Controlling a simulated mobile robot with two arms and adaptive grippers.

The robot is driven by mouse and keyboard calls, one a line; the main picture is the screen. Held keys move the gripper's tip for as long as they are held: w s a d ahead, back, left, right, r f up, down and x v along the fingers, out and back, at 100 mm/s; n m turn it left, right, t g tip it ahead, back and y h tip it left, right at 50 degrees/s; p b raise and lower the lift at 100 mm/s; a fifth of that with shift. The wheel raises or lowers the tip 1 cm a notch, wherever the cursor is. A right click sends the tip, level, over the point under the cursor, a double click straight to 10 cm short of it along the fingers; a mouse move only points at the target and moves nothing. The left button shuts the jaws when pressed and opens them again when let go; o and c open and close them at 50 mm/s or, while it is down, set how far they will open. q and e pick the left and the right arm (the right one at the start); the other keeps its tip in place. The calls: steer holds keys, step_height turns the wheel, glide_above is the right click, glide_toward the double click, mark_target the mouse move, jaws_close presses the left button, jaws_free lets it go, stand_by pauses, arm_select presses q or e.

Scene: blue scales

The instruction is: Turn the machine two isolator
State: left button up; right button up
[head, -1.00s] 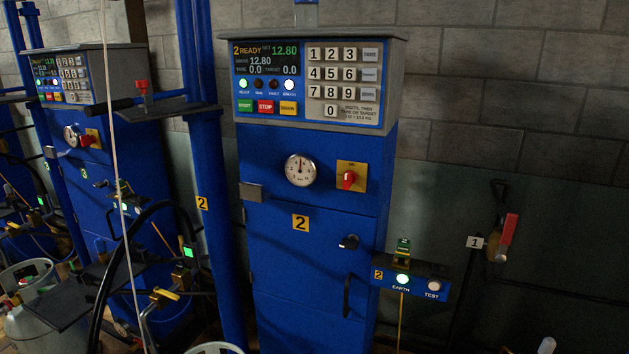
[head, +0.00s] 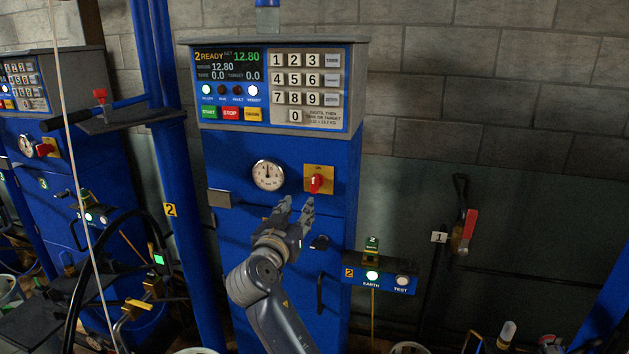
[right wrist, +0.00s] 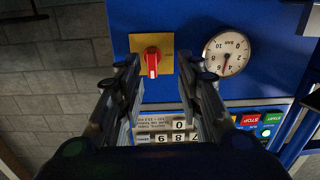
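The machine two isolator (head: 316,184) is a red rotary knob on a yellow plate, on the blue front of machine two (head: 225,160). The knob stands upright. My left gripper is not in view.
A round pressure gauge (head: 268,175) sits left of the isolator. A keypad panel (head: 305,85) is above it. An earth and test box (head: 380,277) juts out at lower right. A blue post (head: 172,180) and a hose stand to the left.

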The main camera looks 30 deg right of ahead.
mark_target(313, 184)
steer(key=shift+m+h, duration=0.3)
steer(key=shift+m, duration=0.1)
steer(key=p+x, duration=0.1)
steer(key=x, duration=0.2)
steer(key=r+p+x, duration=0.1)
steer(key=x, duration=0.2)
steer(key=s+r+p+x, duration=0.1)
steer(key=x, duration=0.3)
steer(key=shift+w+d, duration=0.1)
steer(key=shift+d, duration=0.35)
steer(key=shift+w+d+f, duration=0.1)
steer(key=shift+w+d, duration=0.15)
steer(key=shift+c, duration=0.3)
jaws_close()
